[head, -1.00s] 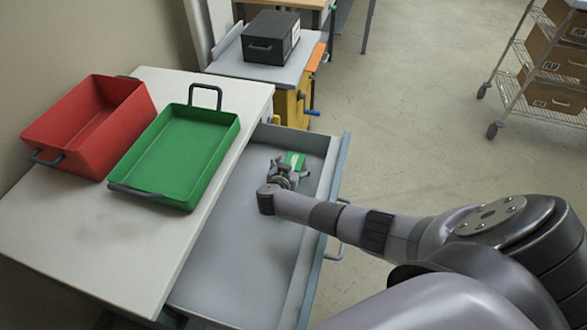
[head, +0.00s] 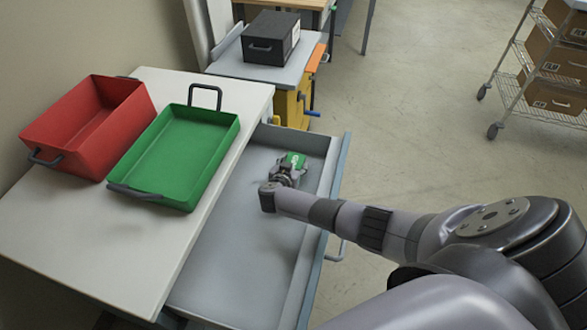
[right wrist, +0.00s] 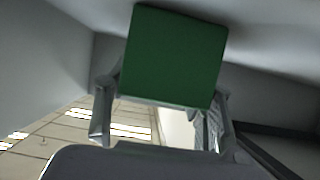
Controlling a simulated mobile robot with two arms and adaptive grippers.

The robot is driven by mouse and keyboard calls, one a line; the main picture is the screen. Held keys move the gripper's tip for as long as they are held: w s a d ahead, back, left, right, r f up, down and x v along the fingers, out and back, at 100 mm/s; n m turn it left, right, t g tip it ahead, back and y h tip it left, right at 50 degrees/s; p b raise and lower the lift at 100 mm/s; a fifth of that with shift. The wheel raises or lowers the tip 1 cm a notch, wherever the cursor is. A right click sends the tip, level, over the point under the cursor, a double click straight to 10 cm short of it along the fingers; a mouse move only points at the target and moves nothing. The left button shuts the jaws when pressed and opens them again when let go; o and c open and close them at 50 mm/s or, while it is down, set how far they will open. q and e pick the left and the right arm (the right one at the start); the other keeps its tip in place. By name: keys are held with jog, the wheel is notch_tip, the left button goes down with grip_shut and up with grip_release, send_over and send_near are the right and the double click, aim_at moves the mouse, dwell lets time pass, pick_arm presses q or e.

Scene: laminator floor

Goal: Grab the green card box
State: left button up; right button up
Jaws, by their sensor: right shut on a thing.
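The green card box (head: 294,160) is at the far end of the open grey drawer (head: 235,255) in the head view. My right gripper (head: 290,172) reaches into the drawer and is shut on the box. In the right wrist view the green box (right wrist: 174,55) fills the upper middle, with a finger of my right gripper (right wrist: 162,112) on each side of it. Part of the box is hidden by the gripper in the head view. Whether it touches the drawer floor I cannot tell. My left gripper is not in view.
A red tray (head: 52,142) and a green tray (head: 192,185) stand on the white tabletop (head: 95,250) left of the drawer. A black box (head: 265,50) sits on a bench behind. A wire cart (head: 505,85) with cartons stands at the upper right. The front of the drawer is empty.

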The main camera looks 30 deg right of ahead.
jog(key=c, duration=0.4)
jog(key=shift+c, duration=0.2)
jog(key=shift+r, duration=0.15)
